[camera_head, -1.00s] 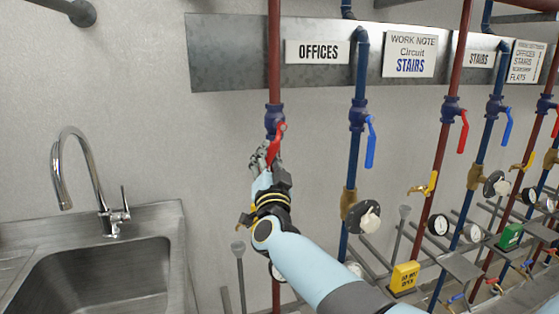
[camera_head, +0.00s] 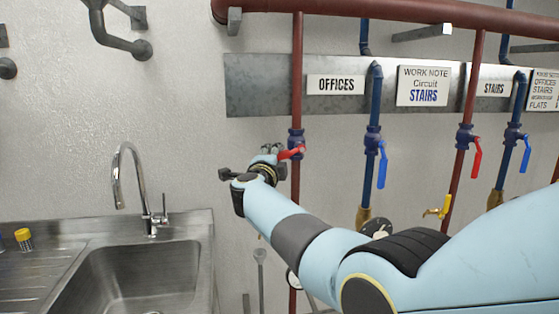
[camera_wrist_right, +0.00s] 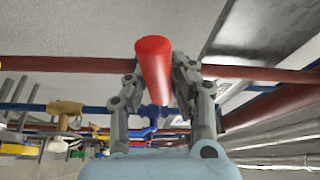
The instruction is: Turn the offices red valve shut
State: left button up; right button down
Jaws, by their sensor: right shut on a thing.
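The offices red valve is a dark blue body (camera_head: 296,137) on the red pipe below the left part of the OFFICES plate (camera_head: 335,85). Its red lever (camera_head: 292,153) points left, nearly level and tilted slightly down, across the pipe. My right gripper (camera_head: 273,152) is shut on the lever, to the left of the pipe. In the right wrist view the lever (camera_wrist_right: 153,65) stands between the two grey fingers (camera_wrist_right: 160,82). The fingers partly hide the lever in the head view. My left gripper is not in view.
A blue-lever valve (camera_head: 381,160) hangs on the blue pipe just right. The stairs red lever (camera_head: 477,161) and a yellow tap (camera_head: 438,208) are further right. A steel sink (camera_head: 140,280) with a tap (camera_head: 140,190) stands at left.

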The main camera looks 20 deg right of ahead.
jog(key=shift+r+m+p, duration=0.7)
jog(key=shift+m+p, duration=0.1)
jog(key=c, duration=1.1)
grip_release()
